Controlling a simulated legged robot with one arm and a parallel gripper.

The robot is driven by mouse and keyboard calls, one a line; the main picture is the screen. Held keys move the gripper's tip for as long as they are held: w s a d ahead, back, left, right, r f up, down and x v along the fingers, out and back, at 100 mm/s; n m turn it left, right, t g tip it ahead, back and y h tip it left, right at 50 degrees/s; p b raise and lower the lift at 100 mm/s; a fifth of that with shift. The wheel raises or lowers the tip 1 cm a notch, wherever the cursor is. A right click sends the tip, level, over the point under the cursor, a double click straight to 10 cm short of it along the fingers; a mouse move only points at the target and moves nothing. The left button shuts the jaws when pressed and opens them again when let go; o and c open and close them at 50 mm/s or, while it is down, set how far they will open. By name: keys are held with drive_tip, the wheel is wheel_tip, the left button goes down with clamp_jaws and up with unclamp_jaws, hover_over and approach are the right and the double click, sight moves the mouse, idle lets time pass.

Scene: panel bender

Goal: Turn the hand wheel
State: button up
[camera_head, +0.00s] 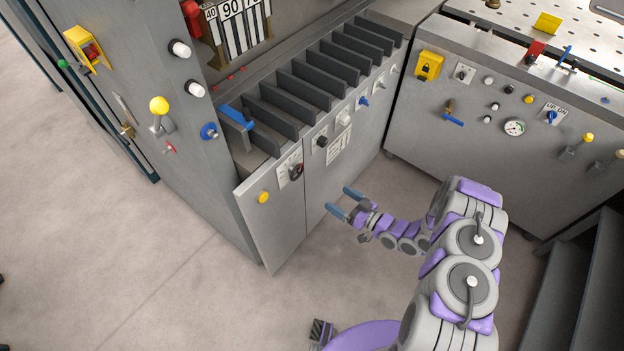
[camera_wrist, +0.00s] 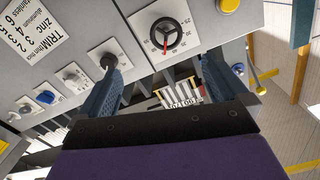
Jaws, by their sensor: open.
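The hand wheel, a round black dial wheel (camera_head: 296,171) with a red mark, sits on a white scale plate on the grey front panel. In the wrist view the wheel (camera_wrist: 167,37) shows whole at the upper middle, its red pointer over a numbered scale. My gripper (camera_head: 346,203) is open and empty, in front of the cabinet, to the right of and lower in the picture than the wheel. In the wrist view its two blue fingers (camera_wrist: 162,72) stand wide apart, with the wheel beyond and between them, not touched.
A yellow button (camera_head: 263,197) is left of the wheel; a black knob (camera_head: 321,142) is right of it. A blue handle (camera_head: 236,117) and dark slotted plates are above. A second cabinet (camera_head: 500,130) stands at right. The floor (camera_head: 190,290) at lower left is clear.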

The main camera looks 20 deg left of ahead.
sight(298, 175)
drive_tip(key=b+x, duration=0.1)
drive_tip(key=x, duration=0.4)
drive_tip(key=b+x, duration=0.1)
drive_tip(key=x, duration=0.5)
drive_tip(key=s+b+x, duration=0.1)
drive_tip(key=x, duration=0.5)
drive_tip(key=shift+a+r+b, duration=0.15)
drive_tip(key=shift+r+b, duration=0.05)
drive_tip(key=shift+b, duration=0.15)
drive_tip(key=shift+c, duration=0.2)
drive_tip(key=c, duration=1)
drive_tip(key=shift+w, duration=0.1)
